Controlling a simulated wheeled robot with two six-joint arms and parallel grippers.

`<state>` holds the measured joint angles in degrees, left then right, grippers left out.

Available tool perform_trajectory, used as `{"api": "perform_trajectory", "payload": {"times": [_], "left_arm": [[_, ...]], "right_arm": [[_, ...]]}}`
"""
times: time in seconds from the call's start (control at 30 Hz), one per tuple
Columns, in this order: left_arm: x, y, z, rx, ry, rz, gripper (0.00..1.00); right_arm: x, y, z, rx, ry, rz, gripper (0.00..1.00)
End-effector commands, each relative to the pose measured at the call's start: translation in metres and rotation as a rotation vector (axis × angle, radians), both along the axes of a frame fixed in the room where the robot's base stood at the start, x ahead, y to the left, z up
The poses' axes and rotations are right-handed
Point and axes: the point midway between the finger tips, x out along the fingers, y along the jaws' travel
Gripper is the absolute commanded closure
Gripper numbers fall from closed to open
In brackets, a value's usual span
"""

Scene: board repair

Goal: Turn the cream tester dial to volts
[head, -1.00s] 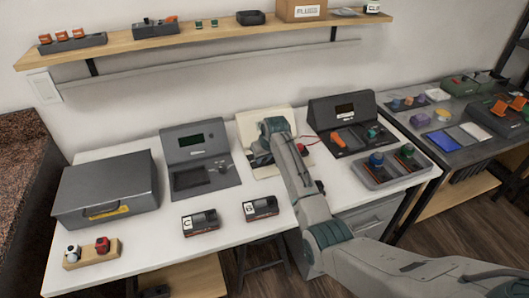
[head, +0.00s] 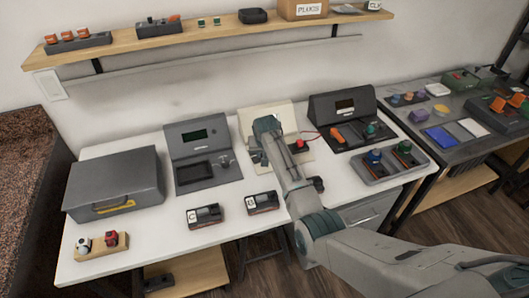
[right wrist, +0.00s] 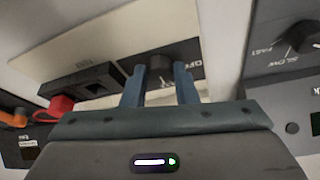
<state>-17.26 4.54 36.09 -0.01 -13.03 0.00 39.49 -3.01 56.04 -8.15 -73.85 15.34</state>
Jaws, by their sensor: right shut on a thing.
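The cream tester (head: 284,115) stands at the back of the white table, partly hidden behind my right arm. In the right wrist view its cream face (right wrist: 110,40) shows with a dark round dial (right wrist: 161,66) and printed lettering, part of which reads "OFF". My right gripper (right wrist: 159,88) has its two blue-grey fingers on either side of the dial and is shut on it. In the head view, my right wrist hides the dial and fingertips. I cannot tell the dial's pointer position. My left gripper is not in view.
A grey meter (head: 203,155) stands left of the tester and a dark console (head: 350,120) right of it. A red button (head: 300,144) sits close beside my arm. Two small black boxes (head: 205,216) (head: 262,203) lie in front. A grey case (head: 115,185) is at left.

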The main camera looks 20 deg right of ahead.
Motion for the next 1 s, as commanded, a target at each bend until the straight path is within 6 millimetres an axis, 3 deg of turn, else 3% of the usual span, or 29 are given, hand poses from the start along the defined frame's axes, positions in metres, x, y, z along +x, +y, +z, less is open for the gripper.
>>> {"api": "perform_trajectory", "payload": {"times": [0.17, 0.2, 0.3, 0.67, 1.0], "left_arm": [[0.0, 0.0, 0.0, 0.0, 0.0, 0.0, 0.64], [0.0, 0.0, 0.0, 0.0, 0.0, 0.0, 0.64], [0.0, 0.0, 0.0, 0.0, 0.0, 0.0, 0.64], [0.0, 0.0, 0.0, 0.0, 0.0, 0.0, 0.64], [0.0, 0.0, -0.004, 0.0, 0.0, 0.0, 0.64]], "right_arm": [[0.001, 0.0, 0.002, 0.0, -0.003, 0.0, 0.96], [0.001, 0.0, 0.002, 0.0, -0.003, 0.0, 0.72], [0.001, 0.0, 0.001, 0.0, -0.003, 0.0, 0.52], [-0.001, 0.0, 0.003, 0.0, -0.002, 0.001, 0.52], [-0.019, 0.005, 0.048, -0.001, -0.005, 0.001, 0.52]]}}
